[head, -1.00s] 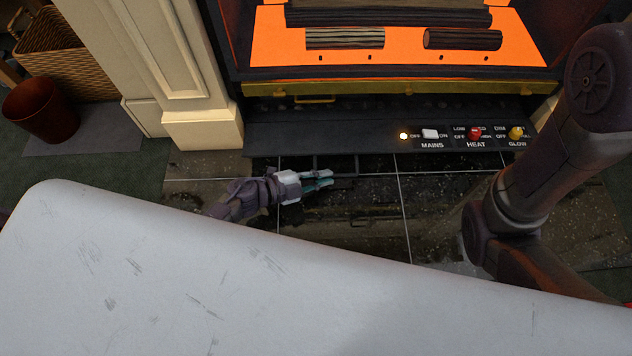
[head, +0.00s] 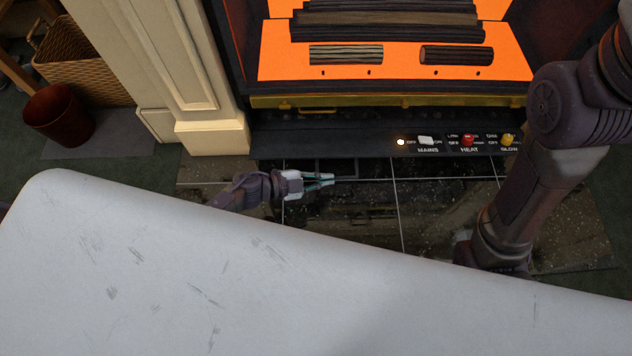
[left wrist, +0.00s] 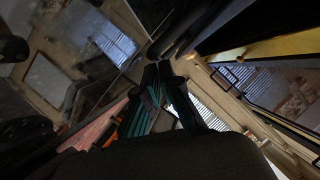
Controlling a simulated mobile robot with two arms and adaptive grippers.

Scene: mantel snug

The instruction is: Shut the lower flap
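The dark lower flap (head: 330,140) shows in the head view as a black panel below the brass strip of the fireplace. It appears to stick out forward over the tiles. Labelled MAINS, HEAT and GLOW switches are at its right end. My left gripper (head: 332,180) is just in front of and below the flap's front edge, above the dark tiles. Its teal fingers are brought together with nothing visible between them. In the left wrist view the fingertips (left wrist: 158,73) also meet. I cannot tell whether they touch the flap. My right gripper is out of view.
A white surface (head: 200,260) fills the foreground and hides part of my left arm. My right arm is at the right. A brass handle (head: 305,109) sits above the flap. A pale pillar (head: 205,110), a wicker basket (head: 85,65) and a red bin (head: 58,112) stand left.

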